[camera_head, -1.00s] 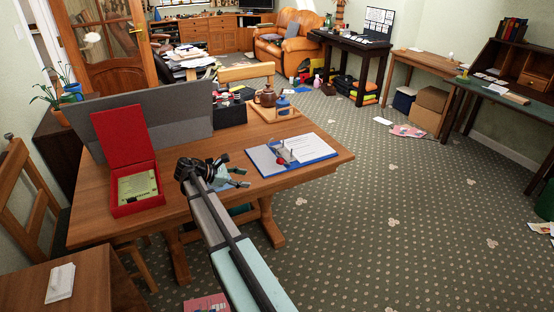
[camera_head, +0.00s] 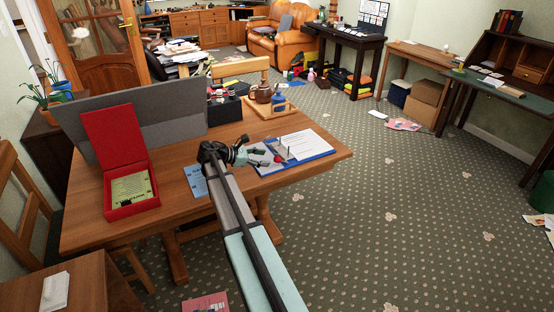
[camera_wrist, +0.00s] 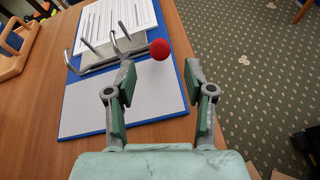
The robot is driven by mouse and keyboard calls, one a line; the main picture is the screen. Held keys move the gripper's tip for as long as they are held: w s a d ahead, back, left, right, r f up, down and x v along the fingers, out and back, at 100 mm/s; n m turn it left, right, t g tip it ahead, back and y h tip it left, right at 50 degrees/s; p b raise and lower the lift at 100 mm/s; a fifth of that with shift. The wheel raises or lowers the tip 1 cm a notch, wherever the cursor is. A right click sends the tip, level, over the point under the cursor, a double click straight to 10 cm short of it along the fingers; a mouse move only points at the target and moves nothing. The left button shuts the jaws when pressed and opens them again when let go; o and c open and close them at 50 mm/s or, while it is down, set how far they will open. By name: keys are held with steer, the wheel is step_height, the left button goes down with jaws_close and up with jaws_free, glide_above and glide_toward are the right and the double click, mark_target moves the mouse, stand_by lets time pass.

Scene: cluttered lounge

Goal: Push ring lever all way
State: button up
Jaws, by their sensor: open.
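A blue-edged lever-arch file (camera_head: 322,155) lies open on the wooden table, with white paper on it. Its metal ring mechanism (camera_wrist: 98,57) has upright prongs and a lever ending in a red ball (camera_wrist: 160,49). The red ball (camera_head: 278,159) also shows in the head view beside my gripper. My gripper (camera_head: 262,157) is at the left part of the file. In the wrist view my gripper (camera_wrist: 160,82) is open and empty.
An open red box (camera_head: 131,192) stands on the table's left part, before a grey panel (camera_head: 165,118). A wooden tray (camera_head: 284,108) with a brown teapot (camera_head: 262,94) and blue jug is behind the file. A blue sheet (camera_head: 196,181) lies left of my gripper.

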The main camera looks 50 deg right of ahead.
mark_target(275, 158)
steer(key=x, duration=0.7)
steer(key=shift+f, duration=0.1)
jaws_close()
